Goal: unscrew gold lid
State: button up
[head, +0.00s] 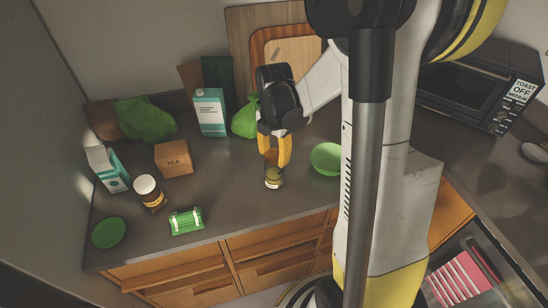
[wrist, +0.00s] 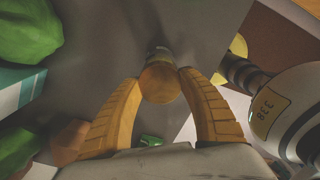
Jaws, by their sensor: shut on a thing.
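The gold lid (head: 271,156) is between the two yellow fingers of my gripper (head: 273,163). The gripper points down and is shut on the lid. In the wrist view the round gold lid (wrist: 160,83) sits between the fingertips (wrist: 160,74). A small jar (head: 273,179) stands upright on the counter directly below the lid. Part of it shows just beyond the lid in the wrist view (wrist: 158,53). The fingers partly hide the lid, and I cannot tell whether it still touches the jar's rim.
A green bowl (head: 327,159) stands close to the right of the jar. Cartons (head: 211,113) stand behind. The counter before the jar is clear.

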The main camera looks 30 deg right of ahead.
aim_at(274, 155)
jog(key=n+b, duration=0.1)
jog(key=n, duration=0.5)
jog(key=shift+r, duration=0.1)
dwell(0.3)
jog(key=o, duration=1.1)
jog(key=shift+o, duration=0.2)
notch_tip(274, 155, up, 12)
